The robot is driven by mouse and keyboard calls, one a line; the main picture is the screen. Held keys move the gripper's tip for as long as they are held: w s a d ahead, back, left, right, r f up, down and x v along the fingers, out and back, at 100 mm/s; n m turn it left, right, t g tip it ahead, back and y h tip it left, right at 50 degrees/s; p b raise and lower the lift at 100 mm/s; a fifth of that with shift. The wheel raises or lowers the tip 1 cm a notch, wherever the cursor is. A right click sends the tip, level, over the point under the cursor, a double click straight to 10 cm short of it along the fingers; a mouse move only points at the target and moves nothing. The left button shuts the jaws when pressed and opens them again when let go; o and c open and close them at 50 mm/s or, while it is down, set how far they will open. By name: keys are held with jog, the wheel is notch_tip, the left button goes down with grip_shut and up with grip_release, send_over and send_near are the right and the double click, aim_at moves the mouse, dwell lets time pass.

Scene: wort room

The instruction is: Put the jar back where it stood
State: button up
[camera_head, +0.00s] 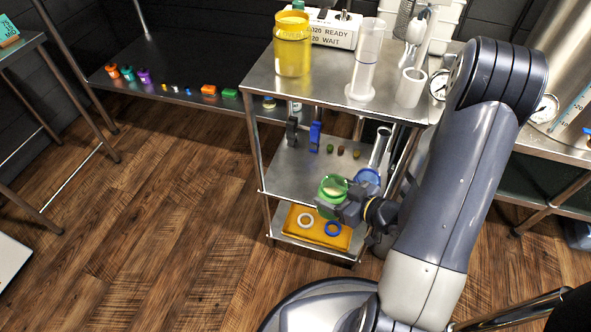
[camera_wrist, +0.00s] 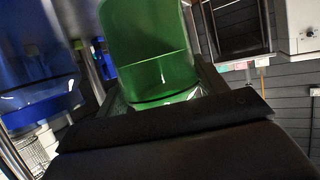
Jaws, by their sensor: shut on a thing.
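A green see-through jar (camera_head: 331,184) is in my gripper (camera_head: 336,203), at the front of the cart's middle shelf (camera_head: 288,178). In the wrist view the green jar (camera_wrist: 150,45) fills the upper middle, between the dark jaws. My gripper is shut on it. I cannot tell whether its base touches the shelf or hangs just off its front edge. A blue jar (camera_head: 368,177) stands close to its right, partly hidden by my wrist; it also shows at the left of the wrist view (camera_wrist: 35,65).
Blue and black clamps (camera_head: 315,137) and several small stoppers (camera_head: 341,151) stand at the back of that shelf. A yellow tray (camera_head: 290,232) with rings lies below. A yellow jar (camera_head: 292,48) and a clear cylinder (camera_head: 367,60) stand on top. The shelf's left front is bare.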

aim_at(324, 181)
jog(key=shift+w+a+r+b+x, duration=0.15)
jog(key=shift+r+b+x, duration=0.5)
jog(key=shift+x, duration=2.2)
jog(key=shift+w+a+r+b+x, duration=0.15)
jog(key=shift+r+b+x, duration=0.5)
jog(key=shift+x, duration=2.2)
jog(key=shift+w+a+r+b+x, duration=0.25)
jog(key=shift+b+x, duration=0.65)
jog(key=shift+x, duration=2)
jog(key=shift+s+d, duration=0.1)
jog(key=shift+f, duration=0.1)
jog(key=o, duration=0.9)
jog(key=shift+r, duration=0.3)
jog(key=p+v, duration=0.3)
jog(key=v, duration=0.9)
jog(key=shift+f, duration=0.15)
